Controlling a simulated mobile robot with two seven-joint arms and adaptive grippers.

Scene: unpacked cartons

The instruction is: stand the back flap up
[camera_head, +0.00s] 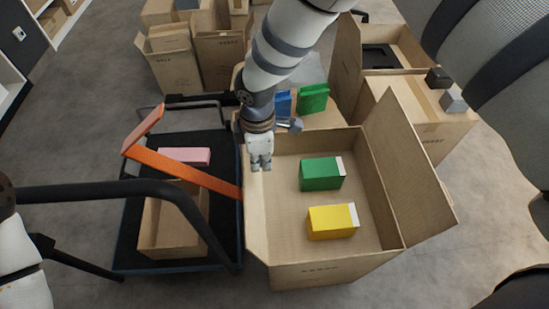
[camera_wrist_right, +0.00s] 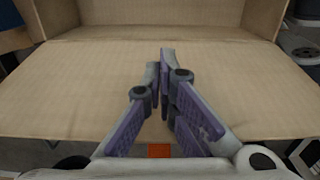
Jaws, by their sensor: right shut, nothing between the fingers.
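The open carton (camera_head: 325,272) stands at the centre of the head view. Its right flap (camera_head: 408,165) leans up and outward. A tan panel (camera_head: 335,118) lies low beyond its far edge; I cannot tell whether this is the back flap. My right gripper (camera_head: 260,163) is shut and empty, pointing down at the carton's far left corner. In the right wrist view the shut fingers (camera_wrist_right: 166,60) are in front of a broad, bare cardboard flap (camera_wrist_right: 60,95), with carton walls beyond. Contact cannot be told. My left gripper is out of view.
A green box (camera_head: 320,174) and a yellow box (camera_head: 331,222) lie inside the carton. At the left, a trolley (camera_head: 127,235) bears a small open carton (camera_head: 150,235), with an orange bar (camera_head: 185,170) above.

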